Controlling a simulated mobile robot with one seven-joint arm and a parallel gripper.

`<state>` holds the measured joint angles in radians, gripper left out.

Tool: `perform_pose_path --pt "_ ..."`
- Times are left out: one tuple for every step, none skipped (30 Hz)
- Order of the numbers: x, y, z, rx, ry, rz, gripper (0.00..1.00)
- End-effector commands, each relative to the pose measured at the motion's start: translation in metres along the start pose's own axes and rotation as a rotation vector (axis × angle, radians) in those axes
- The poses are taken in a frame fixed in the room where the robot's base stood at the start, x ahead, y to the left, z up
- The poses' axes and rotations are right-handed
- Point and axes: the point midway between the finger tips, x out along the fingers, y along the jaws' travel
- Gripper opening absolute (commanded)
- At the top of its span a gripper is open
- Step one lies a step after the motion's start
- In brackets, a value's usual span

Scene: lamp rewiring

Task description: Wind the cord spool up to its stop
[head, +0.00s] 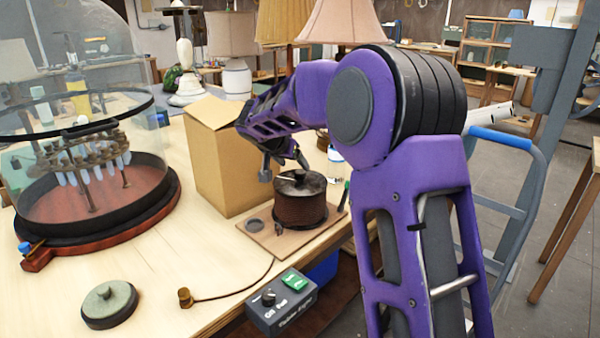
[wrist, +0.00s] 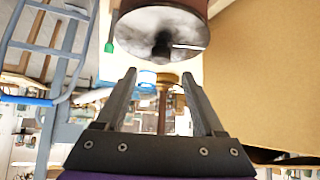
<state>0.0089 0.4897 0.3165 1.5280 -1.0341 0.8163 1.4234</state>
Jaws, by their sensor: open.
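The cord spool (head: 300,207) is a dark brown wound drum with a grey metal top, standing upright on a small wooden board (head: 268,240). A small handle or knob (head: 290,177) shows on its top. In the wrist view the spool's metal top (wrist: 190,28) and dark centre knob (wrist: 161,45) are at the upper edge, beyond my fingertips. My gripper (head: 284,168) is open above and just behind the spool's top. In the wrist view my gripper (wrist: 160,75) has both fingers apart with nothing held between them; I see no contact with the spool.
A cardboard box (head: 225,165) stands close left of the spool. A thin cord (head: 240,290) lies on the table with a brass end piece (head: 185,297). A control box (head: 282,302) sits at the front edge. A glass dome (head: 75,110) stands at left.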

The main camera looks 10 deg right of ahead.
Motion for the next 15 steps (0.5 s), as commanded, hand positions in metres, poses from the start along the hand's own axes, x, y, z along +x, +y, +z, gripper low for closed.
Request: perform_pose_path --pt "0.013 0.0 0.001 0.0 -0.003 0.002 0.7" --pt "0.019 0.0 0.001 0.0 -0.003 0.001 0.7" --pt "0.028 0.001 0.001 -0.001 -0.003 0.002 0.7" --pt "0.034 0.001 0.001 0.0 -0.003 0.002 0.7" --pt "0.039 0.001 0.001 0.0 -0.003 0.002 0.7" --pt "0.046 0.0 0.0 0.0 -0.002 0.0 0.7" --pt "0.051 0.0 0.001 0.0 -0.002 0.0 0.7" --pt "0.055 0.0 0.001 0.0 -0.002 0.0 0.7" --pt "0.06 0.0 0.0 0.001 -0.002 0.0 0.7" --pt "0.064 0.0 0.0 0.0 -0.001 0.0 0.7" --pt "0.067 0.0 0.0 0.0 -0.001 0.0 0.7" --pt "0.07 0.0 0.0 0.0 -0.001 0.0 0.7" --pt "0.072 0.0 0.0 0.0 0.0 0.0 0.7" --pt "0.073 0.0 0.0 0.0 -0.001 0.0 0.7" --pt "0.075 0.0 0.0 0.0 -0.001 0.0 0.7"
